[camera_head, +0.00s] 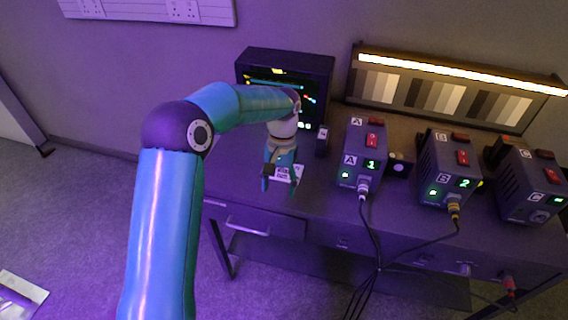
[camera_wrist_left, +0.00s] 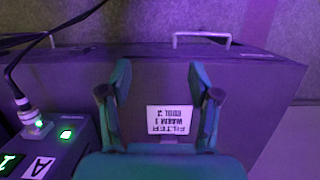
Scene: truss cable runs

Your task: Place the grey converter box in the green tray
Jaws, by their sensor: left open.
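My left gripper (camera_head: 280,186) is open and empty over the left part of the dark desk (camera_head: 225,185). In the left wrist view its fingers (camera_wrist_left: 160,85) stand apart, with a white card (camera_wrist_left: 169,119) reading "FILTER WARM 1 COOL 2" showing between them. Dark grey boxes marked A (camera_head: 363,140), B (camera_head: 447,165) and C (camera_head: 528,180) stand right of the gripper; I cannot tell whether one is the converter box. Box A also shows in the left wrist view (camera_wrist_left: 75,150). I see no green tray. My right gripper is not in view.
A dark monitor (camera_head: 285,72) stands behind the gripper. A lit chart panel (camera_head: 445,88) stands at the back right. Cables (camera_head: 378,250) hang from boxes A and B over the desk's front edge. A red plug (camera_head: 509,284) hangs at the lower right. Open floor (camera_head: 75,215) lies left.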

